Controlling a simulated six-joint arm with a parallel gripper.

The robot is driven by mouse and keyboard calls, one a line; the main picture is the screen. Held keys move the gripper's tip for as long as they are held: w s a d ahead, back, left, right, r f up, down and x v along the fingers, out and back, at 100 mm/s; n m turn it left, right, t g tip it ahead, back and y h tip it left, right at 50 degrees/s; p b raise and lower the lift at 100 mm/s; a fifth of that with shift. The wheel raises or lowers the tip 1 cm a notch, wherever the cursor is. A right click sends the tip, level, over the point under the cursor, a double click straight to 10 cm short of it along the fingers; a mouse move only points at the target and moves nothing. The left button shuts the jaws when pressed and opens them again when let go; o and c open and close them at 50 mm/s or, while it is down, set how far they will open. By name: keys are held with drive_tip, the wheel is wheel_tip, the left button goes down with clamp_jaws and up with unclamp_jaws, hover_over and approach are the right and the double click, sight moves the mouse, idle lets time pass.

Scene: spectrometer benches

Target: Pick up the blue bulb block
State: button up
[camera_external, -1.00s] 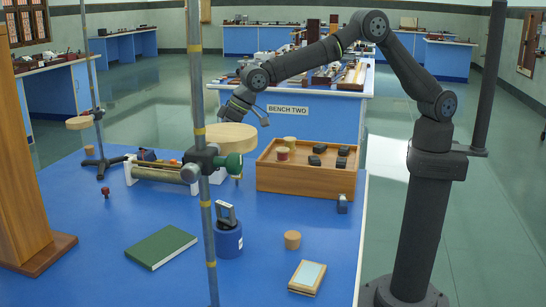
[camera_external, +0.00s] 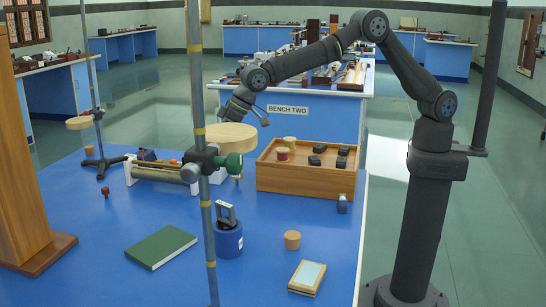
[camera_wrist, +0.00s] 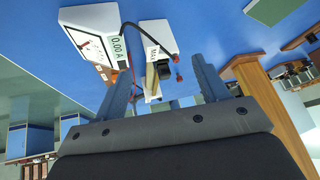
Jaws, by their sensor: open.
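A small blue block (camera_external: 342,204) with a darker top stands on the blue bench just in front of the wooden tray's right corner; it appears to be the bulb block, though a bulb is too small to make out. My gripper is at the left end of my arm, behind the round wooden disc (camera_external: 231,136), which hides its fingertips in the external view. It is well to the left of the block. In the wrist view my gripper (camera_wrist: 163,76) is open, with no held object visible. The blue block cannot be made out there.
The wooden tray (camera_external: 305,184) holds dark blocks and round pieces. A metal stand pole (camera_external: 197,75) rises in front. A blue cylinder with a handle (camera_external: 228,240), green book (camera_external: 161,247), cork (camera_external: 292,239) and framed plate (camera_external: 307,278) lie nearer. The wrist view shows an ammeter (camera_wrist: 93,42).

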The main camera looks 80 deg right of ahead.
idle(0.4)
drive_tip(key=c, duration=0.4)
drive_tip(key=shift+s+a, duration=0.1)
drive_tip(key=n+g+h, duration=0.4)
drive_tip(key=n+h, duration=0.4)
drive_tip(key=n, duration=0.9)
approach(343, 197)
drive_tip(key=x, duration=0.5)
drive_tip(key=shift+s+r, duration=0.1)
drive_tip(key=shift+s, duration=0.05)
drive_tip(key=shift+y, duration=0.3)
drive_tip(key=shift+x, duration=3.15)
